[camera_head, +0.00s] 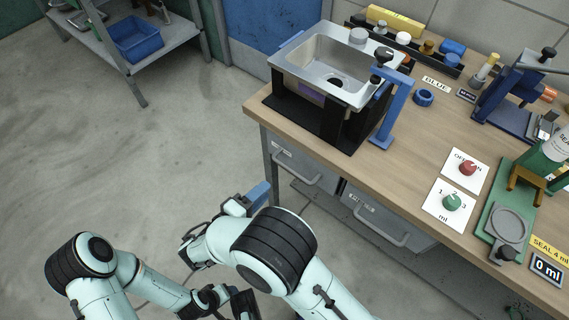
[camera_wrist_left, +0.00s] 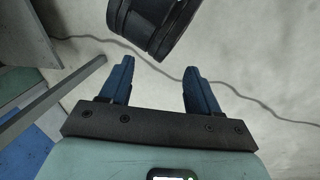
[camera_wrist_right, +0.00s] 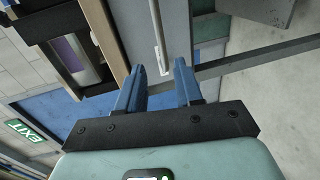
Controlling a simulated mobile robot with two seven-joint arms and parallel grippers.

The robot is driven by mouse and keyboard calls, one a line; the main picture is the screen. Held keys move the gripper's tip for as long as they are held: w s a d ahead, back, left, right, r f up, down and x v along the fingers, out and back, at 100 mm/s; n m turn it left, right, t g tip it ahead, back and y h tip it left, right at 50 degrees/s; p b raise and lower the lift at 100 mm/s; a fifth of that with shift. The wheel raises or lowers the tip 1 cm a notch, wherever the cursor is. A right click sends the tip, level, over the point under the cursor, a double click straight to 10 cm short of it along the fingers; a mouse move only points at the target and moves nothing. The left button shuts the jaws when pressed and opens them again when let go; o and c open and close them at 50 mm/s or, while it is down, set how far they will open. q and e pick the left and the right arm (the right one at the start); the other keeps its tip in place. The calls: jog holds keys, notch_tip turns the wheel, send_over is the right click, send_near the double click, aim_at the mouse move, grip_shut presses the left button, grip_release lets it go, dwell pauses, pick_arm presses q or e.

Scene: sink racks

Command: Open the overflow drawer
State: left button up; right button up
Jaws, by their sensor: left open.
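Two grey drawers sit side by side under the bench: the left drawer (camera_head: 312,172) and the right drawer (camera_head: 372,220), each with a pale bar handle. Their labels are too small to read, so I cannot tell which is the overflow drawer. Both look closed. My right gripper (camera_head: 262,193) is open beside the left drawer's front. In the right wrist view a pale handle bar (camera_wrist_right: 157,35) lies just ahead of and between the right fingertips (camera_wrist_right: 160,66), with no clear contact. My left gripper (camera_wrist_left: 158,72) is open and empty over the floor, mostly hidden in the head view.
A metal sink (camera_head: 315,72) on a black stand occupies the bench's left end. Dials, labels and a green stand (camera_head: 490,240) fill its right side. A shelf with a blue bin (camera_head: 137,38) stands at the far left.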

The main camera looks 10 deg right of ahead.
aim_at(290, 170)
pick_arm(q)
jog(key=shift+w+a+f+t+b, duration=0.2)
jog(key=shift+w+a+f+b, duration=0.15)
jog(key=shift+w, duration=0.2)
jog(key=shift+w+a+f+t+b, duration=0.2)
jog(key=shift+w+f+b, duration=0.1)
jog(key=shift+w+f, duration=0.15)
pick_arm(e)
jog(key=x, duration=1.2)
jog(key=shift+d, duration=0.2)
grip_shut()
